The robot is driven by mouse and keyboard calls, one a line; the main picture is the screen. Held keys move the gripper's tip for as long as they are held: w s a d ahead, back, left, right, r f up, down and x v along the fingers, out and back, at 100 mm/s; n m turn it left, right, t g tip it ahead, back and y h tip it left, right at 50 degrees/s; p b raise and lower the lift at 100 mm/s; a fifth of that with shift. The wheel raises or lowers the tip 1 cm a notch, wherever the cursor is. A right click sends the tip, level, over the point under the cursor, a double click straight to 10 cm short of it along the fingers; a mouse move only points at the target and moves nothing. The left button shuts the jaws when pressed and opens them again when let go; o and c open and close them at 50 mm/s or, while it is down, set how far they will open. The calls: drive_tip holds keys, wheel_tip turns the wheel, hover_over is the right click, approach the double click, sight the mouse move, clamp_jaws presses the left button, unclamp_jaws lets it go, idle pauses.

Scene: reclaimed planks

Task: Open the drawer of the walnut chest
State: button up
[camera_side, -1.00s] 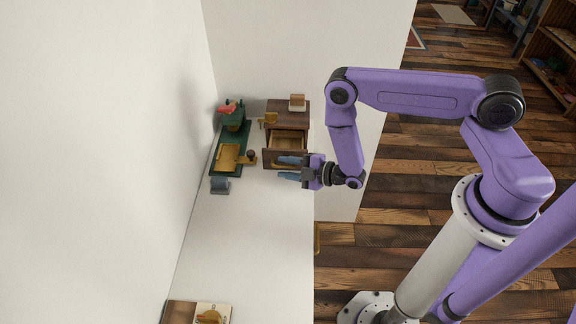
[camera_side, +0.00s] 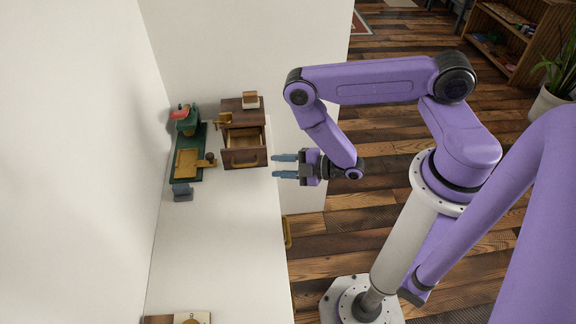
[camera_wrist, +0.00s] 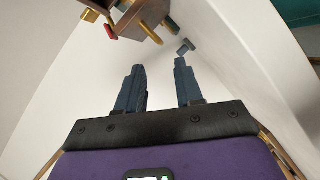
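The walnut chest (camera_side: 243,118) stands on the white worktop against the back wall. Its drawer (camera_side: 244,156) is pulled out, with the open inside visible from above. A brass handle (camera_side: 244,164) is on the drawer's front. My gripper (camera_side: 274,166) is to the right of the drawer front, apart from it. Its two blue fingers are spread, with nothing between them. The wrist view shows the open fingers (camera_wrist: 158,70) too, with brown wood and brass pieces partly cut off at the top edge.
A green stand with a brass plate (camera_side: 188,163) and a red-topped item (camera_side: 180,114) are left of the chest. A small grey-blue block (camera_side: 182,192) is in front of it. A wooden block (camera_side: 250,100) sits on the chest. The worktop's near part is mostly clear.

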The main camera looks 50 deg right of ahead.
drive_tip(key=shift+v, duration=0.95)
drive_tip(key=w+a+r+m+g, duration=0.1)
drive_tip(key=w+a+r+g, duration=0.3)
drive_tip(key=a, duration=0.5)
drive_tip(key=s+a+r+m+g+h, duration=0.1)
drive_tip(key=s+a+r+g, duration=0.4)
drive_tip(key=r, duration=0.4)
drive_tip(key=s+d+r+m+g+h, duration=0.1)
drive_tip(key=s+d+r+g+h, duration=0.1)
drive_tip(key=s+d+r, duration=0.4)
drive_tip(key=s+d+r+g+h, duration=0.2)
drive_tip(key=s+d+r, duration=0.5)
drive_tip(key=s, duration=0.6)
wheel_tip(320, 180, up, 2)
drive_tip(key=shift+s+r+m+g+h, duration=0.1)
drive_tip(key=shift+s+m+g+h, duration=0.3)
drive_tip(key=shift+h, duration=0.2)
